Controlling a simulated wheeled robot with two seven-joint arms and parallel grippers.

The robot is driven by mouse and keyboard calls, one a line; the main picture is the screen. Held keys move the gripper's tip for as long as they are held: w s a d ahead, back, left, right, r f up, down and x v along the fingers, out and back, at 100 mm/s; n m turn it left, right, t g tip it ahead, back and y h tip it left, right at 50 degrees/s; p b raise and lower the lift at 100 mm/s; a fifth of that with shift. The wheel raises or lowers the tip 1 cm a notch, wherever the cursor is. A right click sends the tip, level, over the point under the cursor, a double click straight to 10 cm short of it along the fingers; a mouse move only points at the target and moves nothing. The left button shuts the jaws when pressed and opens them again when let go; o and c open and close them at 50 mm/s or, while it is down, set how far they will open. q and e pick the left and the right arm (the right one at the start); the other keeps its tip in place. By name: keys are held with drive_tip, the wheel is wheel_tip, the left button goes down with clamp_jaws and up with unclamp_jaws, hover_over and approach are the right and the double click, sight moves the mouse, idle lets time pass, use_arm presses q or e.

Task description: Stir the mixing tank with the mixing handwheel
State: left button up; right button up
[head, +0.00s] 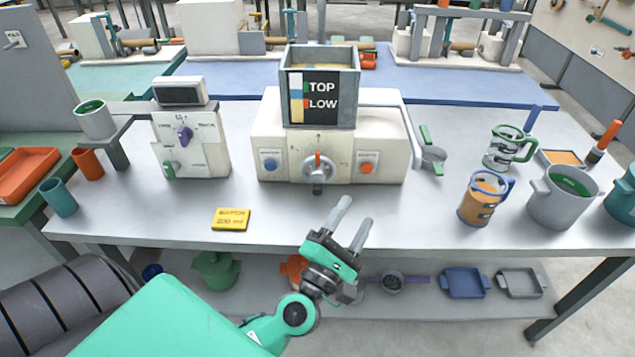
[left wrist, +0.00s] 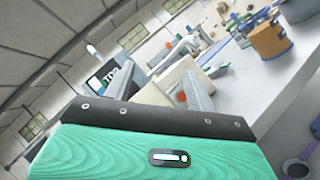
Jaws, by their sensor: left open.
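A box-shaped tank (head: 321,85) with a "TOP / LOW" level plate stands on a cream machine (head: 270,132); it looks like the mixing tank. Something pale brown shows inside its top. On the machine's front is a grey round wheel (head: 317,169) with an orange pointer and a dark knob at its bottom, which looks like the mixing handwheel. My left gripper (head: 352,218) is open and empty, below and right of the wheel, apart from it, near the table's front edge. In the left wrist view the level plate (left wrist: 107,76) shows, tilted. My right gripper is out of view.
A blue button (head: 270,164) and an orange button (head: 366,167) flank the wheel. A yellow card (head: 231,219) lies at front left. A control box (head: 190,143) stands left. An orange-filled jug (head: 482,199) and a grey pot (head: 562,197) stand right.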

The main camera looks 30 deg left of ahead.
use_arm(q)
drive_tip(key=w+a+f+n+g+y, duration=0.1)
drive_tip(key=a+f+n+g+y, duration=0.15)
drive_tip(key=a+n+y, duration=0.35)
drive_tip(key=n+g+y, duration=0.3)
drive_tip(key=n+g, duration=0.2)
drive_tip(key=n, duration=0.3)
approach(318, 178)
drive_tip(key=shift+t, duration=0.25)
drive_tip(key=p+x, duration=0.1)
drive_tip(key=x, duration=0.3)
drive_tip(key=p+x, duration=0.1)
drive_tip(key=x, duration=0.3)
drive_tip(key=shift+w+a+f, duration=0.15)
drive_tip(key=shift+a+f, duration=0.05)
drive_tip(key=shift+f, duration=0.05)
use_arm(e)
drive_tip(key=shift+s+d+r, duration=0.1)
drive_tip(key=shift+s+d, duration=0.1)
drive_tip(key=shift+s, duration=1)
use_arm(q)
drive_tip(key=c, duration=1)
